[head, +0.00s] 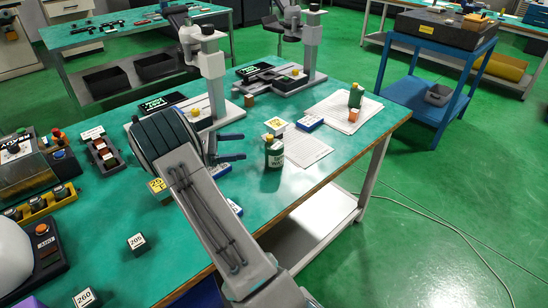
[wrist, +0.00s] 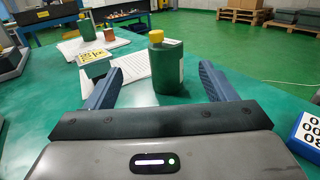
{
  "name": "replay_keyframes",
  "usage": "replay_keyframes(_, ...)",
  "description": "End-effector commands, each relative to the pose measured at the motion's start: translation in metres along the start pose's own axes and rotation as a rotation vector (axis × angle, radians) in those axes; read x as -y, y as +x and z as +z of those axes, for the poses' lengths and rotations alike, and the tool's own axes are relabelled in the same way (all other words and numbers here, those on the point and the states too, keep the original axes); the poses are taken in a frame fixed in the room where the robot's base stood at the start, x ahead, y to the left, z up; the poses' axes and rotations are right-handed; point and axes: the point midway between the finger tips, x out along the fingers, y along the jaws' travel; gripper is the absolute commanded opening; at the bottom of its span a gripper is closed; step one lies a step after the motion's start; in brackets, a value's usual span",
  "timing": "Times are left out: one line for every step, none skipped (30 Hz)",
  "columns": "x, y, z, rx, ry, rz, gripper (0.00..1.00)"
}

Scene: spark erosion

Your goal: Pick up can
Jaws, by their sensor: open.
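A dark green can (head: 274,154) with an orange-yellow cap and a pale label stands upright on the green tabletop, left of a white sheet. In the wrist view the can (wrist: 166,70) stands just beyond my fingertips, lined up between the two blue fingers, slightly right of centre. My gripper (head: 243,147) is open and empty, low over the table, left of the can in the head view; it also shows in the wrist view (wrist: 158,68). A second, similar green can (head: 355,96) stands farther back on papers; it shows at upper left in the wrist view (wrist: 87,29).
A yellow-and-white box (head: 276,125) and a blue-and-white box (head: 309,123) lie behind the can. A brown block (head: 352,114) stands by the far can. Microscope stands (head: 211,75) rise behind my arm. A numbered cube (head: 137,242) sits at front left. The table's right edge is clear.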

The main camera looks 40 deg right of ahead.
Motion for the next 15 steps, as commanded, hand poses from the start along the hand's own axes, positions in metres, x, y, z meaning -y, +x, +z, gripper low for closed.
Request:
replay_keyframes(0.0, 0.009, 0.0, 0.003, -0.002, -0.005, 0.77)
replay_keyframes(0.0, 0.014, 0.0, 0.002, -0.002, -0.005, 0.77)
replay_keyframes(0.001, 0.022, 0.001, 0.001, -0.001, -0.005, 0.77)
replay_keyframes(0.001, 0.029, 0.001, 0.001, -0.001, -0.006, 0.77)
replay_keyframes(0.001, 0.035, 0.001, 0.001, -0.001, -0.005, 0.77)
replay_keyframes(0.001, 0.043, 0.0, 0.0, -0.002, -0.005, 0.77)
replay_keyframes(0.001, 0.049, 0.0, 0.0, -0.002, -0.006, 0.77)
replay_keyframes(0.002, 0.055, 0.0, 0.0, -0.001, -0.005, 0.77)
replay_keyframes(0.001, 0.061, 0.0, -0.001, 0.0, -0.003, 0.77)
replay_keyframes(0.001, 0.065, 0.0, -0.001, 0.0, -0.003, 0.77)
replay_keyframes(0.001, 0.069, 0.0, -0.001, 0.0, -0.004, 0.77)
replay_keyframes(0.002, 0.073, 0.0, -0.001, -0.001, -0.004, 0.77)
replay_keyframes(0.002, 0.075, 0.0, -0.001, -0.001, -0.003, 0.77)
replay_keyframes(0.001, 0.077, 0.0, -0.002, -0.001, -0.002, 0.77)
replay_keyframes(0.001, 0.079, -0.001, -0.002, 0.0, -0.001, 0.77)
